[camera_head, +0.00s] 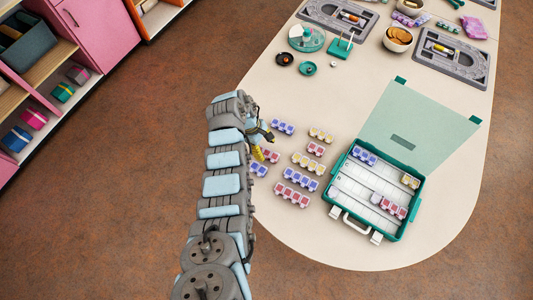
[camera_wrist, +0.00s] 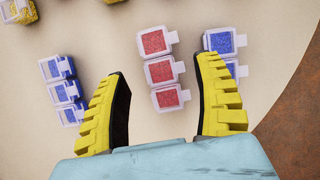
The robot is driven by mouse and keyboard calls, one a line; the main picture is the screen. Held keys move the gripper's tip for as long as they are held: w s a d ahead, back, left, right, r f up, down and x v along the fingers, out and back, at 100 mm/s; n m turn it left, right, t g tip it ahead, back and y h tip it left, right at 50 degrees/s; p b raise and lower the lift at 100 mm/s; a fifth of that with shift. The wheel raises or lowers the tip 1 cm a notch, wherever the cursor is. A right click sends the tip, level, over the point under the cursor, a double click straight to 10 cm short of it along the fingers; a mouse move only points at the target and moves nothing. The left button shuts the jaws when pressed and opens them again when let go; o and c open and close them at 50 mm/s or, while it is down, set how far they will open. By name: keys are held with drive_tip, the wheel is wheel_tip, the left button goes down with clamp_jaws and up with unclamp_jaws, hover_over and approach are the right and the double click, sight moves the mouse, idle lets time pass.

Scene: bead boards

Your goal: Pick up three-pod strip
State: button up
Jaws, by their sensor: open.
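A red three-pod strip (camera_wrist: 159,71) lies on the table between the two fingers of my gripper (camera_wrist: 164,72) in the wrist view. The gripper is open and empty, with one yellow finger on each side of the strip. In the head view the red strip (camera_head: 270,156) shows partly behind my gripper (camera_head: 262,143). A blue three-pod strip (camera_wrist: 62,90) lies left of the left finger. Another blue strip (camera_wrist: 224,42) is partly hidden behind the right finger, so its full length cannot be told in the wrist view.
More yellow (camera_head: 308,163), purple (camera_head: 300,180) and red (camera_head: 291,195) strips lie to the right. An open teal case (camera_head: 337,209) holds a few strips in its white rows. Bowls, cups and grey trays (camera_head: 452,60) stand farther back. The table edge is close on the left.

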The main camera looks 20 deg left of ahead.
sight(268, 153)
drive_tip(key=shift+b+x, duration=0.3)
drive_tip(key=shift+x, duration=1.95)
drive_tip(key=shift+a, duration=0.15)
clamp_jaws()
